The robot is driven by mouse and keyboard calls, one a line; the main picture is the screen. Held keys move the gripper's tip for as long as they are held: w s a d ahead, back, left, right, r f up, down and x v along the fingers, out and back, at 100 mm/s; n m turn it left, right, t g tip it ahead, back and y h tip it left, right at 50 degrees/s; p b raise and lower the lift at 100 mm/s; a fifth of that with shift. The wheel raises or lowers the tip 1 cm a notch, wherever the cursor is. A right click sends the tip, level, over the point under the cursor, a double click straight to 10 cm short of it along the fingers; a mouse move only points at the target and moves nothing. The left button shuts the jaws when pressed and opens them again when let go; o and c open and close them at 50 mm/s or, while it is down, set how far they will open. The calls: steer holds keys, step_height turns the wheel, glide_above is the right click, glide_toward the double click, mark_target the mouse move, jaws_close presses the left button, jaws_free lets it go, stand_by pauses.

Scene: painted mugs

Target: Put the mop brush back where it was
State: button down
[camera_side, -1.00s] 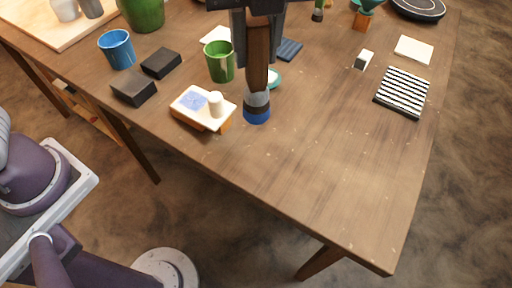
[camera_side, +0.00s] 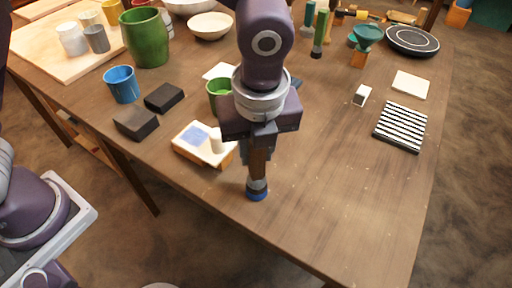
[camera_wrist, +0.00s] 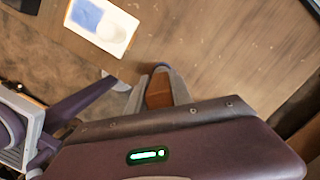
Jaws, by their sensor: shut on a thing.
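The mop brush (camera_side: 257,187) has a brown handle and a grey and blue lower end. My gripper (camera_side: 260,146) is shut on its handle and holds it roughly upright, blue end down, near the table's front edge. I cannot tell whether the blue end touches the table. In the wrist view the brown handle (camera_wrist: 159,92) shows between my gripper's two fingers (camera_wrist: 158,88), with a little blue beyond it. A white-topped orange block (camera_side: 204,144) with a blue patch and a white peg stands just left of the brush.
A green mug (camera_side: 217,92) is partly hidden behind my arm. Black blocks (camera_side: 136,122) and a blue mug (camera_side: 121,84) stand to the left. A striped pad (camera_side: 400,127) and a white tile (camera_side: 411,85) lie to the right. The table's front right is clear.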

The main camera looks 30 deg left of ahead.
steer(key=shift+f, duration=0.15)
steer(key=c, duration=1.1)
jaws_free()
steer(key=shift+c, duration=0.2)
